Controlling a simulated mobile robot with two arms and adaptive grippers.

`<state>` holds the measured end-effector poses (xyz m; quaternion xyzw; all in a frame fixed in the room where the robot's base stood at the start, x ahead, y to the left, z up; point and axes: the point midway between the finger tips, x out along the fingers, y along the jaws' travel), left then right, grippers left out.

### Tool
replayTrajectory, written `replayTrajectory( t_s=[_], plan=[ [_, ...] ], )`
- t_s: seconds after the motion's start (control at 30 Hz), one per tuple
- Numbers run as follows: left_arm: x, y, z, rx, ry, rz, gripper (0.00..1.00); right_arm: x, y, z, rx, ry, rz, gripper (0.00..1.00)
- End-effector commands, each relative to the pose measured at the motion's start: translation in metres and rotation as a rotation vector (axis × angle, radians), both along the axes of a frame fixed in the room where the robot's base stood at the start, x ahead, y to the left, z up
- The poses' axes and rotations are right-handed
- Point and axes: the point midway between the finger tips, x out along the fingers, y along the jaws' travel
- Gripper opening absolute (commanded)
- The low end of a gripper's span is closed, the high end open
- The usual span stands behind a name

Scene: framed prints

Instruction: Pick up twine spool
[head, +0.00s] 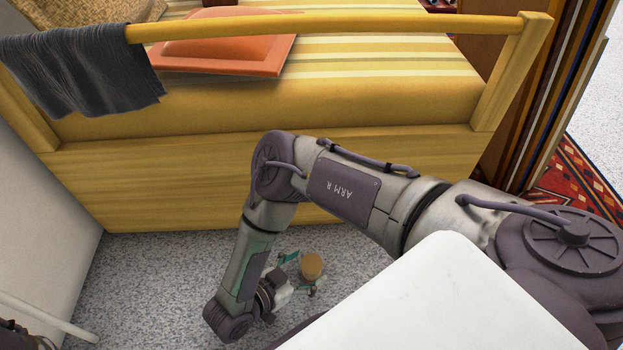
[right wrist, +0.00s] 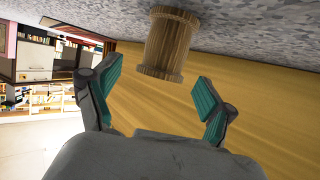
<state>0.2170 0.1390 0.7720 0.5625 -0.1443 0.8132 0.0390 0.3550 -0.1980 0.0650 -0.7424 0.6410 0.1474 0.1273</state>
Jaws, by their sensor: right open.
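The twine spool (head: 312,265) is a brown cylinder on the grey speckled carpet, in front of the yellow bed-like frame. In the right wrist view the spool (right wrist: 167,45) shows a ribbed side and wider rims, and the picture looks upside down. My right gripper (head: 297,274) is open beside the spool, with its teal pads apart. In the right wrist view the gripper (right wrist: 157,72) faces the spool, whose near rim lies around the gap between the fingertips. I see no contact. My left gripper is not in view.
The yellow wooden frame (head: 300,165) rises close behind the spool, with a rail (head: 340,27) along its top. A dark cloth (head: 85,68) hangs on the rail. An orange padded item (head: 225,48) lies on the striped surface. Carpet (head: 150,270) is free to the left.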

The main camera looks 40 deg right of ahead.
Motion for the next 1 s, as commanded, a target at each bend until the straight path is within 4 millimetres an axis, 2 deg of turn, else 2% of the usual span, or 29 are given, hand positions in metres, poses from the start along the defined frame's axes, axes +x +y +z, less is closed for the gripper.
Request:
replayTrajectory(
  t_s=[0.03,0.13,0.4,0.47,0.8,1.0],
  plan=[
    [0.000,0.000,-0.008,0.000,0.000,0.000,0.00,0.001,-0.008,-0.007,-0.001,0.001,-0.002,0.83],
    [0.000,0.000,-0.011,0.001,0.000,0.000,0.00,0.002,-0.017,-0.010,0.000,0.000,-0.001,0.83],
    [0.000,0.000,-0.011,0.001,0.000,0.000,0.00,0.003,-0.020,-0.009,0.001,-0.001,0.000,0.83],
    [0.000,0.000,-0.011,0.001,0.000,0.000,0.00,0.003,-0.020,-0.009,0.001,-0.001,0.000,0.74],
    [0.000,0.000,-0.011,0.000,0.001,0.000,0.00,0.003,-0.019,-0.009,0.001,-0.001,0.000,0.18],
    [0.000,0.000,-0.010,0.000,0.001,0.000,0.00,0.003,-0.019,-0.008,0.000,-0.001,0.001,0.15]
  ],
)
